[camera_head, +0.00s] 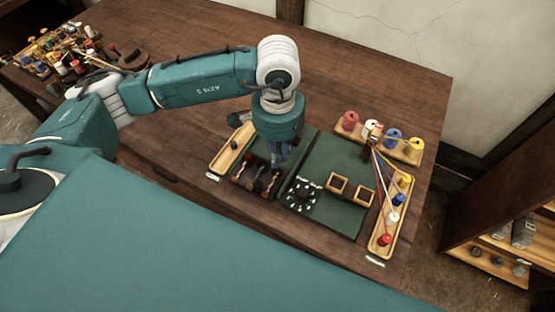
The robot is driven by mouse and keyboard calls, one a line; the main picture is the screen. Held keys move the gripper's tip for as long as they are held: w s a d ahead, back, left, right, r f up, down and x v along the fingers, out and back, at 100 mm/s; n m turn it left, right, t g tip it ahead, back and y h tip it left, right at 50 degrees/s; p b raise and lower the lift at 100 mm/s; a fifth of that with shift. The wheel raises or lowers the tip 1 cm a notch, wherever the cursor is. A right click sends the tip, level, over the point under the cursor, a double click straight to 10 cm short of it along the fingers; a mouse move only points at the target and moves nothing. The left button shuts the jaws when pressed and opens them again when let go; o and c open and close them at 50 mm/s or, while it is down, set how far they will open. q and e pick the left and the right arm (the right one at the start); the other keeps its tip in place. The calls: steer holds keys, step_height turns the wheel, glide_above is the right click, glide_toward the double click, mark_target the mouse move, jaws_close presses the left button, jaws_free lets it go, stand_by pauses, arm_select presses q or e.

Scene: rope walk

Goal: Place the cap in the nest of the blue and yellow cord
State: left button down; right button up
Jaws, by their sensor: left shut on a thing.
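My left gripper (277,168) points down over the dark tray of cord pieces (240,179) on the left half of the green mat. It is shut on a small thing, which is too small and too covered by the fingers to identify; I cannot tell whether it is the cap. Short coloured cord pieces lie in the tray's compartments close to the fingertips. I cannot make out which nest holds the blue and yellow cord. My right gripper is not in view.
The green mat (335,160) bears two small wooden frames (338,186) and a black plate with white marks (301,195). Taut coloured cords run from a post to a spool tray (380,240) at right. More spools (392,138) stand behind. A wooden tray (228,153) lies left.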

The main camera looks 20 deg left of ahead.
arm_select(q)
step_height(320, 180, down, 4)
steer(key=shift+f+p, duration=0.25)
steer(key=shift+p, duration=0.2)
steer(key=shift+f+b, duration=0.65)
steer(key=shift+b, duration=0.4)
steer(key=c, duration=1.7)
jaws_free()
steer(key=shift+r, duration=0.1)
